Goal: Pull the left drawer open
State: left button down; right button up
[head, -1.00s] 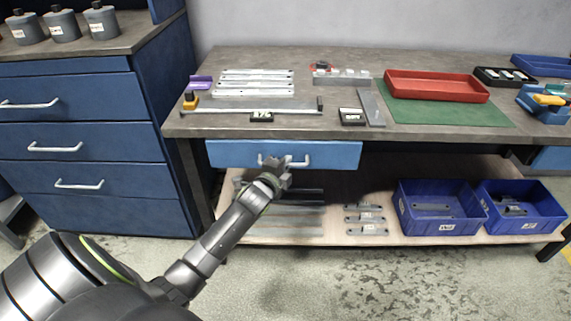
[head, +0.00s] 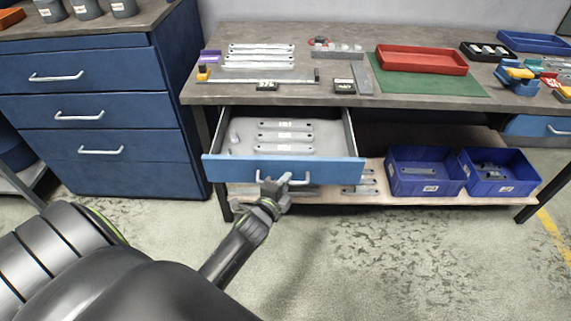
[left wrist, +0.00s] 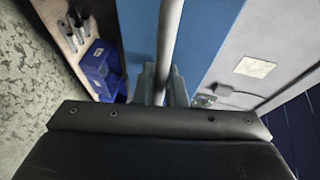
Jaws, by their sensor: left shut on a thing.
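The left drawer (head: 225,171) under the workbench stands well open, its blue front pulled out from the bench. Inside it lie several grey brackets (head: 284,137) with white labels and a small part at the left. My left gripper (head: 275,186) is shut on the drawer's light bar handle (head: 298,180). In the left wrist view the handle (left wrist: 169,45) runs between the two fingers (left wrist: 162,90), with the blue drawer front (left wrist: 205,35) behind it. My right gripper is not in view.
The bench top (head: 350,92) holds brackets, a red tray (head: 421,59) on a green mat and small boxes. Below, a shelf carries two blue bins (head: 425,172). A blue cabinet (head: 100,105) stands close at left. The floor in front is free.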

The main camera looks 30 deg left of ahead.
pick_arm(q)
jog(key=shift+s+d, duration=0.35)
jog(key=shift+s, duration=0.2)
jog(key=shift+s+d, duration=0.35)
jog(key=shift+s, duration=0.2)
jog(key=c, duration=1.5)
grip_release()
jog(key=p+v, duration=0.5)
jog(key=v, duration=1.2)
jog(key=shift+s, duration=0.25)
jog(key=shift+f, duration=0.15)
